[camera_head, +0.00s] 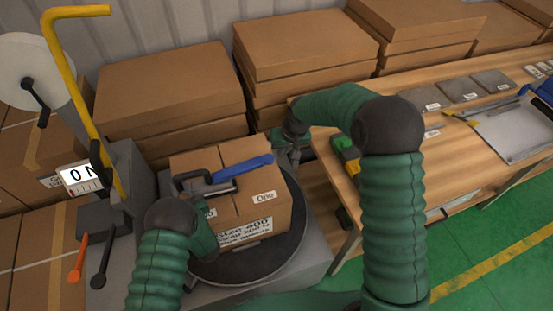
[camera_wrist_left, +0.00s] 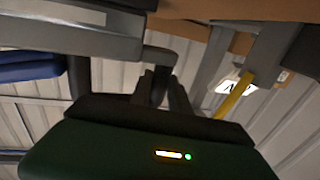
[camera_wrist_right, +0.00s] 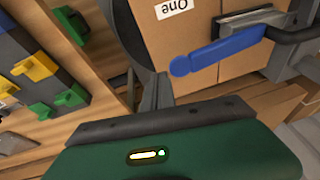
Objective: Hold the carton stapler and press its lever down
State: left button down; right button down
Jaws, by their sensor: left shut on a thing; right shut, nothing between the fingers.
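The carton stapler lies on top of a closed cardboard carton, its grey body (camera_head: 208,190) and dark looped handle (camera_head: 186,178) to the left and its blue lever (camera_head: 243,168) raised to the right. In the left wrist view my left gripper (camera_wrist_left: 165,88) is shut on the stapler's handle (camera_wrist_left: 160,58); in the head view my wrist hides its fingers. My right gripper (camera_head: 287,146) is shut and empty, just right of the carton. The right wrist view shows the blue lever (camera_wrist_right: 222,50) ahead of its fingers (camera_wrist_right: 157,92), apart from them.
The carton (camera_head: 268,214) stands on a dark round turntable (camera_head: 290,245). A wooden workbench (camera_head: 465,130) with labelled plates and yellow, green and dark parts is at right. Stacked flat boxes (camera_head: 305,45) stand behind. A yellow bent pole (camera_head: 75,90) rises at left.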

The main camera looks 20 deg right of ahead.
jog(key=v, duration=0.4)
jog(key=shift+d+r, duration=0.35)
jog(key=shift+r, duration=0.05)
pick_arm(q)
jog(key=c, duration=1.1)
grip_release()
jog(key=shift+c, duration=0.2)
